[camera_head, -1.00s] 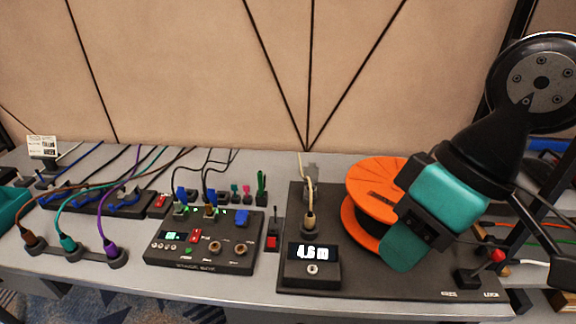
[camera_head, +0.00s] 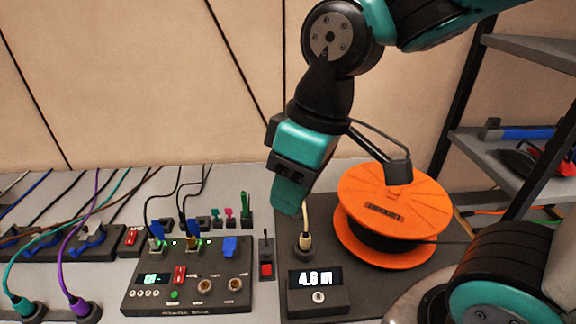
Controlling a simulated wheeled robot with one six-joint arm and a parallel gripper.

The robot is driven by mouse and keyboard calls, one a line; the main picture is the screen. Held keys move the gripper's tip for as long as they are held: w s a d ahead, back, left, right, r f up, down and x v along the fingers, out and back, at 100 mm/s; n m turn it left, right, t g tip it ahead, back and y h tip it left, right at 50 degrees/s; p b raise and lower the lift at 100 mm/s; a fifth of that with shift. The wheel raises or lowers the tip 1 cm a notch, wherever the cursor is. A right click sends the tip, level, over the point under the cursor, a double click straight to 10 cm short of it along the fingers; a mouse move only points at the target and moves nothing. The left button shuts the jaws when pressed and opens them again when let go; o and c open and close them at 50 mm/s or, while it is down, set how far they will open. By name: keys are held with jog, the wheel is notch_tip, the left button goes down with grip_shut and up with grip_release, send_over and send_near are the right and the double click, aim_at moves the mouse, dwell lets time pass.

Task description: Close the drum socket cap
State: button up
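The orange cable drum (camera_head: 400,200) lies flat on a dark base plate (camera_head: 455,222), with black between its two discs. A small dark rectangle (camera_head: 383,211) shows on its top disc; I cannot tell whether it is the socket cap or a label. My gripper (camera_head: 287,203) points down to the left of the drum, apart from its rim, above and beside a pale cable with a plug (camera_head: 305,242). The gripper is seen side-on, so its finger gap is hidden. No cap can be clearly made out.
A lit length display (camera_head: 318,282) stands in front of the plug. Cables cross the left bench. A grey shelf (camera_head: 520,165) stands right.

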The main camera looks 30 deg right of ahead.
jog(key=w+d+f+n+h+p, duration=0.1)
jog(key=w+d+h, duration=0.15)
jog(key=w, duration=0.85)
jog(key=w+d+f+n+h+p, duration=0.15)
jog(key=w+d, duration=0.25)
jog(key=w, duration=0.6)
jog(key=w+d+f+n+h, duration=0.1)
jog(key=w+d+n+h, duration=0.2)
jog(key=w, duration=0.8)
jog(key=d+f+b, duration=0.2)
jog(key=d+f, duration=0.1)
jog(key=f, duration=0.4)
jog(key=d+f+g+b, duration=0.1)
jog(key=d+f+b, duration=0.1)
jog(key=f, duration=0.6)
jog(key=d+f+g+b, duration=0.1)
jog(key=d+f+b, duration=0.2)
jog(key=f, duration=0.5)
jog(key=shift+w+d, duration=0.4)
jog(key=shift+d, duration=0.35)
grip_shut()
